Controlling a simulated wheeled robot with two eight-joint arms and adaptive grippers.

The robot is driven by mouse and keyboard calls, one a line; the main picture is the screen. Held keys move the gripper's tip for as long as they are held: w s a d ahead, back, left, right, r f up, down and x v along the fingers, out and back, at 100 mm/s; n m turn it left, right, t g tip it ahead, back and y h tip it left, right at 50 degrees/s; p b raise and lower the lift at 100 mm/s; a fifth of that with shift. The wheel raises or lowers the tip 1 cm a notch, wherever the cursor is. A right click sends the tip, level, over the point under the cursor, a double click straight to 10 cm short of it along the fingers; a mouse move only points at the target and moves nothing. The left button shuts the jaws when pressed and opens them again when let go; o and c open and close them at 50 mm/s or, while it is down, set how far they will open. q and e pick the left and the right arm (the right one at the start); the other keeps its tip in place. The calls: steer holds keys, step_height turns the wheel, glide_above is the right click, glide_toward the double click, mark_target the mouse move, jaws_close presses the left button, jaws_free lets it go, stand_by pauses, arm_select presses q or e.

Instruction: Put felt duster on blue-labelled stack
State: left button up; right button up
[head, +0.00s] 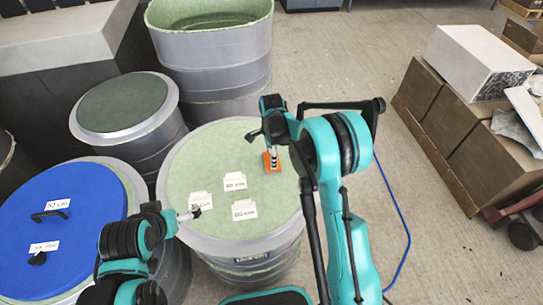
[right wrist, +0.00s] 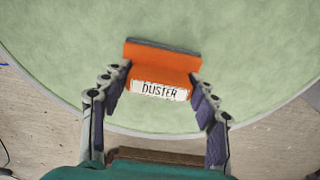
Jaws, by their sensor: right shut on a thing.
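An orange felt duster (head: 273,164) with a grey strip along its far edge is over the pale green top of the middle grey drum stack (head: 170,190). In the right wrist view the duster (right wrist: 160,66) carries a white "DUSTER" label. My right gripper (right wrist: 160,78) is shut on it, with one finger at each side. In the head view my right gripper (head: 271,150) is seen above the duster. I cannot tell whether the duster touches the green top. My left gripper (head: 196,213) is near the front left label of that top; its jaws are too small to read.
A blue-topped drum (head: 75,190) with white labels is at left. More grey drums (head: 125,100) stand behind. Brown boxes (head: 470,125) are at right. A blue cable (head: 398,215) crosses the open floor.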

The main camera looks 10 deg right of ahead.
steer(key=o, duration=1.2)
steer(key=shift+f, duration=0.15)
steer(key=shift+r, duration=0.3)
steer(key=s+d+r+n+t+p, duration=0.1)
steer(key=s+r+n+p, duration=0.15)
steer(key=r, duration=0.65)
steer(key=s+d+r+n+p, duration=0.1)
steer(key=s+r+p, duration=0.15)
steer(key=r, duration=0.75)
steer(key=s+d+r+n+t, duration=0.1)
steer(key=s+n+t, duration=0.1)
steer(key=s+n, duration=0.2)
steer(key=s+d+r+n+t, duration=0.1)
steer(key=s+n, duration=0.4)
steer(key=s, duration=0.6)
steer(key=s+d+r+n+t+b, duration=0.1)
steer(key=s+n+t, duration=0.2)
steer(key=s+n, duration=0.2)
steer(key=shift+s+d+n, duration=0.1)
steer(key=shift+s+n, duration=0.15)
steer(key=shift+s, duration=0.95)
